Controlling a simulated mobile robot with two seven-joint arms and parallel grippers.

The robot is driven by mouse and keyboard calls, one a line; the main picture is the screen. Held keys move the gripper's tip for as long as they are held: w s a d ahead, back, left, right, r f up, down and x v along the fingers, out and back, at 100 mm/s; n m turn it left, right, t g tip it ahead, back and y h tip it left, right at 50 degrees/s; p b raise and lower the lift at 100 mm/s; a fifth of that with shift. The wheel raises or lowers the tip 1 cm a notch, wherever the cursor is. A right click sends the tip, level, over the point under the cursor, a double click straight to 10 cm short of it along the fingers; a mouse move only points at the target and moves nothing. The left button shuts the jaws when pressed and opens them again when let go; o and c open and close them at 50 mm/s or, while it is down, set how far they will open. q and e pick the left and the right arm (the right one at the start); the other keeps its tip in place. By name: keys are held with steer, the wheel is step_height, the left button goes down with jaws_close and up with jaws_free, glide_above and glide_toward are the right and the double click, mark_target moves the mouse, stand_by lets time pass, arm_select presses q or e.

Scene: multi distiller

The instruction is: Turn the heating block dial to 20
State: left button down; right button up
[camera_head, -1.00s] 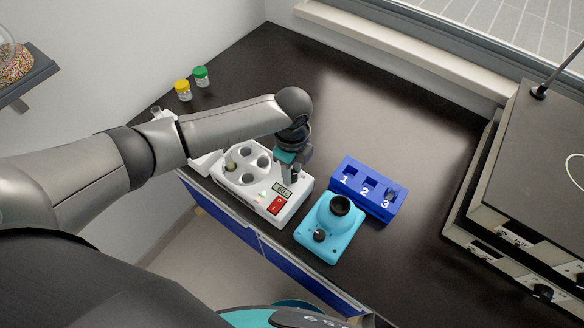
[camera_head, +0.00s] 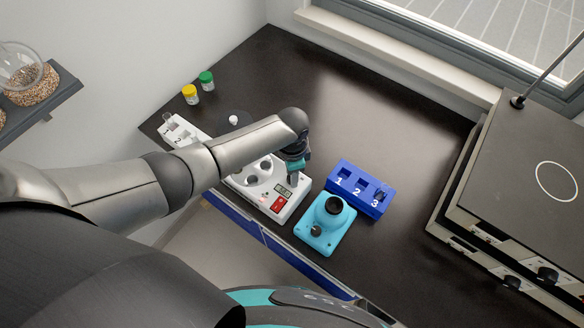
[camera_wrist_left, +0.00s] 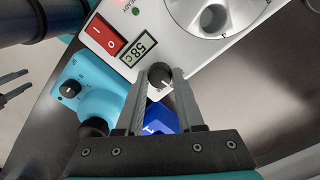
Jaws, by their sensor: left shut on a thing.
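The white heating block (camera_head: 262,196) stands near the front edge of the black bench, with round wells on top, a red switch and a small display. In the left wrist view the display (camera_wrist_left: 138,50) seems to read about 58. The dark round dial (camera_wrist_left: 160,74) sits beside the display, with a light mark on it. My left gripper (camera_wrist_left: 159,84) is shut on the dial, one finger on each side. In the head view the left gripper (camera_head: 293,174) hides the dial. Two slim fingers at the left of the wrist view look like my right gripper (camera_wrist_left: 14,86), held apart and empty.
A turquoise device (camera_head: 325,224) with a knob stands right of the block, close to a blue numbered rack (camera_head: 357,188). A white rack (camera_head: 181,131) and yellow (camera_head: 190,94) and green (camera_head: 206,81) lidded jars are at left. The bench's middle back is clear.

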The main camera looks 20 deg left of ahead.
arm_select(q)
steer(key=n+p, duration=0.2)
steer(key=n, duration=0.2)
steer(key=shift+r+n, duration=0.1)
steer(key=shift+n, duration=0.2)
steer(key=shift+n+p, duration=0.65)
steer(key=shift+n, duration=0.75)
steer(key=c, duration=0.5)
jaws_free()
